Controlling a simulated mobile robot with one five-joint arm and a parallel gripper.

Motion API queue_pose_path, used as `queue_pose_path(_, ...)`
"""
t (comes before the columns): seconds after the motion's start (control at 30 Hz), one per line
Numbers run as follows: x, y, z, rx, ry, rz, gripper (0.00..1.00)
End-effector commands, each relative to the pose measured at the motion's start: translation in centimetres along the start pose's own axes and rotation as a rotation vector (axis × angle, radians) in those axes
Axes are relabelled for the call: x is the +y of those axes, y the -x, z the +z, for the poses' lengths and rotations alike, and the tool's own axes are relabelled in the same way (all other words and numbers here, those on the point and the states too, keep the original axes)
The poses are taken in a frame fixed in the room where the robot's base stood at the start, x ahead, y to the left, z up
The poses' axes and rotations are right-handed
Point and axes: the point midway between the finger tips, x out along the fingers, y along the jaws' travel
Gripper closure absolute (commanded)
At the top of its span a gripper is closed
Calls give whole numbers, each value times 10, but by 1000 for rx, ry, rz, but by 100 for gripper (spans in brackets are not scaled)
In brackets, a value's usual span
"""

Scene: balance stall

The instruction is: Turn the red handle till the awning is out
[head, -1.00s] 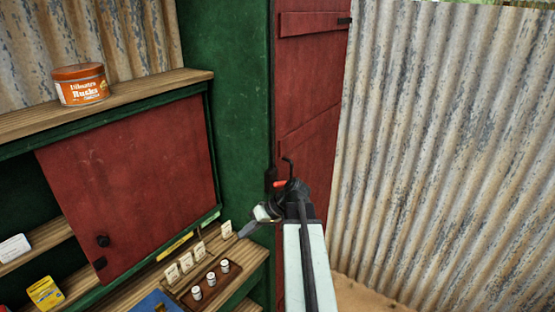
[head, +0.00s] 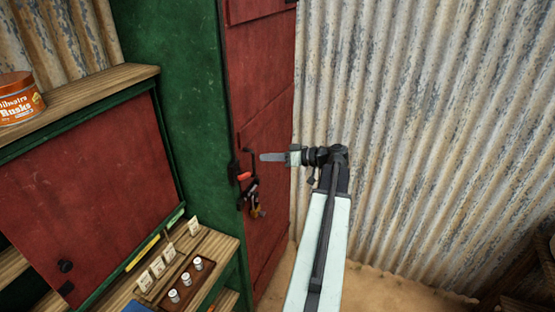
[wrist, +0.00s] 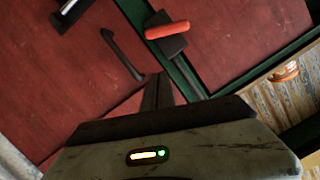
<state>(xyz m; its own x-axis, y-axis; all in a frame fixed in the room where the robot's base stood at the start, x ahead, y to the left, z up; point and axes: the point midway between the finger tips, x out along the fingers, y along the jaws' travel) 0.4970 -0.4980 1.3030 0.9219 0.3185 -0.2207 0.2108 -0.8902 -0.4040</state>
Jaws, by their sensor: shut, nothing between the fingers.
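The red handle (head: 244,176) is a short red grip on a black latch plate (head: 233,171) at the left edge of the tall red door. In the wrist view, the red handle (wrist: 167,30) lies ahead of my fingers, on its dark plate (wrist: 172,46). My gripper (head: 264,157) is shut and empty, pointing left, just right of and slightly above the handle in the head view. In the wrist view, my closed fingers (wrist: 157,90) show a visible gap to the handle. The awning is not in view.
A black bent bar (wrist: 122,53) is on the door beside the handle. A brass padlock (head: 254,210) hangs below it. A wooden counter (head: 214,250) with a tray of small white-topped pieces is at lower left. A corrugated wall (head: 420,130) stands at right.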

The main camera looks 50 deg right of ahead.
Motion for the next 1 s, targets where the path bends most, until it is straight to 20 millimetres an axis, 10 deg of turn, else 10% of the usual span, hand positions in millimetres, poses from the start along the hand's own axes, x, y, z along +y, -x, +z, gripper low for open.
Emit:
queue_pose_path(0.2, -1, -50, 9, -3, 1, -6, 100)
queue_pose_path(0.43, -2, -55, 38, -3, 1, -6, 100)
queue_pose_path(1.0, -3, -59, 39, -7, -10, -16, 100)
